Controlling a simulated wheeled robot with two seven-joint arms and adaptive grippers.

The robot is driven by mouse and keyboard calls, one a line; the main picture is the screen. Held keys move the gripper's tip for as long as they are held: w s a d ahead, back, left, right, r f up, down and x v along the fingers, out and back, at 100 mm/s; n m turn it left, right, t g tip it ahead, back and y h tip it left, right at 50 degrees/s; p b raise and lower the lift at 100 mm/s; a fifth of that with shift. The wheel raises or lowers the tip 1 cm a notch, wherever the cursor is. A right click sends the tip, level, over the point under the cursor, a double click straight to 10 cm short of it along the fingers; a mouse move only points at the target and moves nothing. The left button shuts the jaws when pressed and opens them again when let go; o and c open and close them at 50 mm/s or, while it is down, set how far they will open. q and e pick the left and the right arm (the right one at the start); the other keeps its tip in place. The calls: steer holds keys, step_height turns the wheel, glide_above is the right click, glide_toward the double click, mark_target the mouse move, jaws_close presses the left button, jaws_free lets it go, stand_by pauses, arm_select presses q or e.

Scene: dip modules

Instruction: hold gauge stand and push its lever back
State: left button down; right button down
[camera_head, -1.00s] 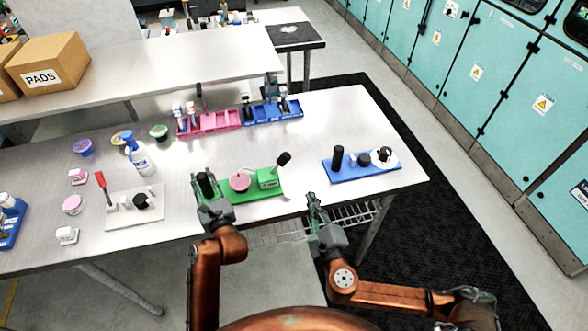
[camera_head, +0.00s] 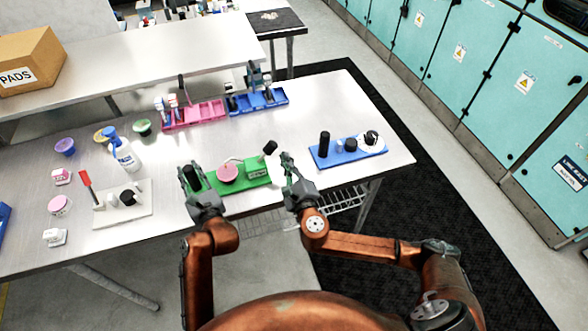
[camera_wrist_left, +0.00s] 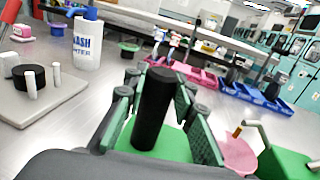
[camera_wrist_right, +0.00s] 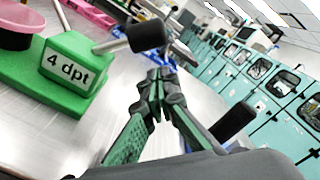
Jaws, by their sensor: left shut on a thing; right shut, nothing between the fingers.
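The green gauge stand (camera_head: 238,184) lies near the table's front edge. It bears a black post at its left end, a pink disc (camera_head: 228,173), and a green block (camera_wrist_right: 78,62) marked "4 dpt". A lever with a black knob (camera_wrist_right: 147,35) rises from the block and leans right. My left gripper (camera_head: 192,176) is shut on the black post (camera_wrist_left: 153,108), a finger on each side. My right gripper (camera_head: 287,163) is shut and empty, just right of the lever knob. In the right wrist view its fingertips (camera_wrist_right: 160,78) are close to the knob; contact cannot be told.
A blue base (camera_head: 345,152) with black parts stands to the right. Pink (camera_head: 195,115) and blue (camera_head: 258,101) trays stand at the back.

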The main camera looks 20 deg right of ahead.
mark_target(274, 150)
steer(key=shift+w+a+r, duration=0.2)
steer(key=shift+a+r, duration=0.45)
steer(key=shift+a, duration=0.15)
steer(key=shift+a+r, duration=0.3)
steer(key=shift+r, duration=0.2)
steer(key=shift+a+r, duration=0.4)
steer(key=shift+r, duration=0.1)
arm_select(q)
steer(key=shift+f, duration=0.1)
arm_select(e)
steer(key=shift+a+r, duration=0.45)
steer(key=shift+a, duration=0.3)
steer(key=shift+a+r, duration=0.45)
steer(key=shift+a, duration=0.25)
